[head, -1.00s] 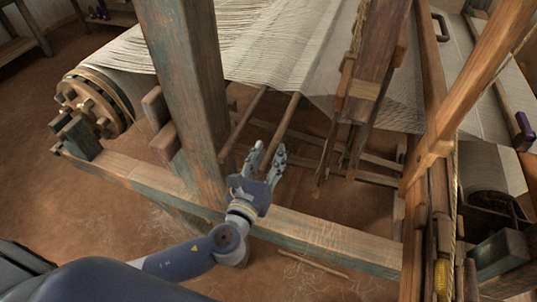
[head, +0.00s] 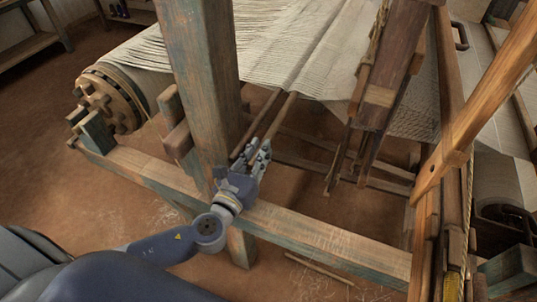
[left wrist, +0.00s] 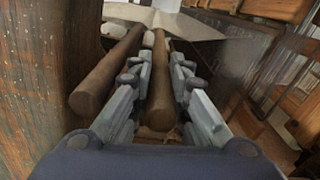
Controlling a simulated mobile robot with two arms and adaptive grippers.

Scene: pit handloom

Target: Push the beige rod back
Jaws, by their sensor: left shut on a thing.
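Two slim brown rods run side by side under the pale warp sheet. The right rod (head: 283,115) looks slightly lighter, a tan brown; I take it for the beige rod. It also shows in the left wrist view (left wrist: 160,85), between the two fingers. My left gripper (head: 262,146) is shut on the near part of this rod, with its fingers along the rod's length; the gripper shows in the left wrist view (left wrist: 160,72) too. The other rod (head: 259,122), darker, lies just left of the fingers and is not held. My right gripper is out of view.
A thick wooden post (head: 198,80) stands close on the left of the gripper. A horizontal beam (head: 320,238) runs below my left wrist. The warp sheet (head: 275,45) spreads above the rods. Hanging wooden bars (head: 385,95) stand to the right, with open floor between.

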